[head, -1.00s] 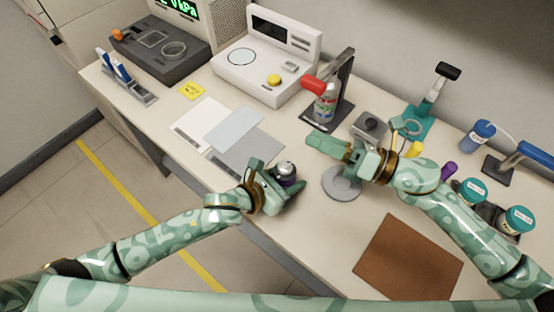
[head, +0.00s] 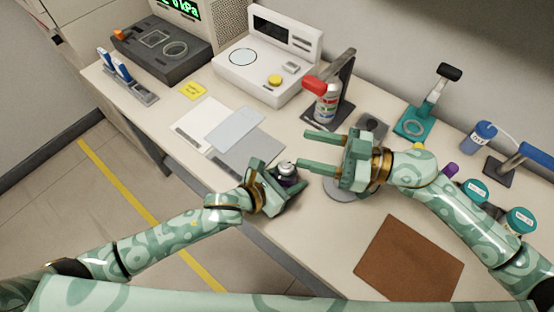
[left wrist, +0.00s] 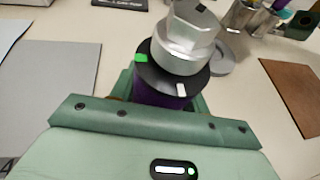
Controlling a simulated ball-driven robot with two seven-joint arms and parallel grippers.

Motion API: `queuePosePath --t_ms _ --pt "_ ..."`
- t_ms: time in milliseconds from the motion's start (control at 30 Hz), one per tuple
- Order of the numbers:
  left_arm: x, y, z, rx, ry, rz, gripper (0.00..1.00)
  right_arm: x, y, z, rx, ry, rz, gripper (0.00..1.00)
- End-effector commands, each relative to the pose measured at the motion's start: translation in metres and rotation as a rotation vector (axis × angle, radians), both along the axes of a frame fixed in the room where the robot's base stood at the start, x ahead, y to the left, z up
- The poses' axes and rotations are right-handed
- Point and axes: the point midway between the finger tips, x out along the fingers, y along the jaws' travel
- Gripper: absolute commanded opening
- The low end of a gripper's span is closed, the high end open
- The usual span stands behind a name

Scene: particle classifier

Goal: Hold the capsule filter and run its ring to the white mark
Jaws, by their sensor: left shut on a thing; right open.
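The capsule filter (head: 287,171) has a silver top, a dark ring and a purple body. It stands upright in my left gripper (head: 283,184), which is shut on it above the table's front edge. The left wrist view shows the filter's silver hexagonal top (left wrist: 188,40), and below it the black ring (left wrist: 160,78) with a green mark (left wrist: 141,58) and a white mark (left wrist: 182,90) apart from each other. My right gripper (head: 314,152) is open and empty, just right of the filter, its fingers pointing left. The filter's lower body is hidden by the jaws.
A grey round disc (head: 338,190) lies partly under my right gripper. A spray can with a red top (head: 327,103) stands behind it. A brown mat (head: 410,258) lies at the front right, and grey and white sheets (head: 249,149) lie to the left.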

Motion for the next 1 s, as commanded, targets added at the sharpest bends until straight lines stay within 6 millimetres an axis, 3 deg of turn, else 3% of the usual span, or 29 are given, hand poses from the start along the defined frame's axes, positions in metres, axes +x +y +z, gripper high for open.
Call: queuePosePath --t_ms 167,367,500,633,800,1000 --pt "0.000 0.000 0.000 -0.001 -0.001 0.000 0.01 0.000 0.000 -0.029 0.003 0.013 -0.003 0.52" --pt "0.000 0.000 0.000 -0.001 -0.001 0.000 0.01 0.000 0.001 -0.080 0.003 0.013 -0.003 0.52" --pt "0.000 0.000 0.000 -0.001 -0.001 0.000 0.01 0.007 0.036 -0.075 0.006 0.003 0.000 0.52" --pt "0.000 0.000 0.000 -0.001 -0.001 0.000 0.01 0.012 0.058 -0.076 0.004 0.004 0.000 0.52" --pt "0.000 0.000 0.000 -0.001 -0.001 0.000 0.01 0.015 0.071 -0.075 0.002 0.003 -0.001 0.52" --pt "0.000 0.000 0.000 -0.001 -0.001 0.000 0.01 0.016 0.074 -0.076 0.001 0.004 -0.001 0.52"
